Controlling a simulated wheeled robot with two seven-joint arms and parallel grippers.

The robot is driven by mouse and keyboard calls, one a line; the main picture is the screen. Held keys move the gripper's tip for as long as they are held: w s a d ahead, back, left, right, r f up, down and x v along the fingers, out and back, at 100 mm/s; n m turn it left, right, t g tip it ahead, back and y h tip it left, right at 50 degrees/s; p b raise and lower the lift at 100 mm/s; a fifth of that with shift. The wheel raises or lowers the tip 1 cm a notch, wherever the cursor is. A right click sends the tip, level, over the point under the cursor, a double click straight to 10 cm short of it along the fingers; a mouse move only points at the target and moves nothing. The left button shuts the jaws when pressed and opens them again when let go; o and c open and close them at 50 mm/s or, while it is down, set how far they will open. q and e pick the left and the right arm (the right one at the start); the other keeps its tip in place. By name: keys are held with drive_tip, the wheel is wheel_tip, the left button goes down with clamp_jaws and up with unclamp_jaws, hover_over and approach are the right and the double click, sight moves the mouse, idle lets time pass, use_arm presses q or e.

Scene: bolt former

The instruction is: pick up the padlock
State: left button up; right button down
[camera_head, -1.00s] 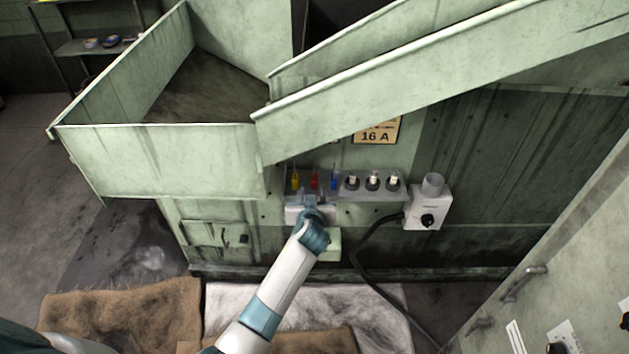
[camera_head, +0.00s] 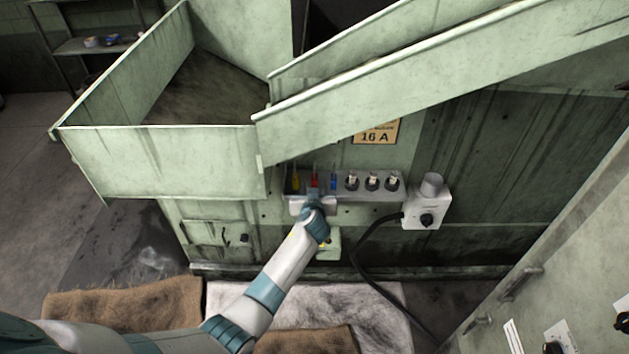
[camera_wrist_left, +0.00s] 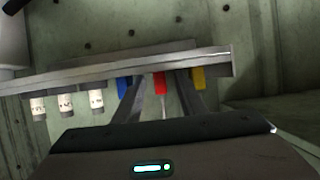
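No thing shows clearly as a padlock. A red piece (camera_head: 314,182) stands in the grey rack between a yellow and a blue piece. In the left wrist view the red piece (camera_wrist_left: 160,84) has a thin pale stem, and I cannot tell whether it is a padlock. My left gripper (camera_head: 313,193) is at the rack's front edge. In the left wrist view its two dark fingers (camera_wrist_left: 160,98) are apart, with the red piece's stem between them and a gap on each side. The fingertips are partly hidden in the head view. My right gripper is not in view.
The grey rack (camera_head: 400,185) also holds a yellow piece (camera_head: 296,183), a blue piece (camera_head: 333,182) and three white-labelled cylinders. A grey socket box (camera_head: 427,207) with a black cable is to the right. A sloping green chute (camera_head: 420,85) overhangs from above. A green box (camera_head: 329,246) sits below.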

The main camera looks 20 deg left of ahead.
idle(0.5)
use_arm(q)
clamp_jaws()
drive_tip(key=shift+w, duration=0.1)
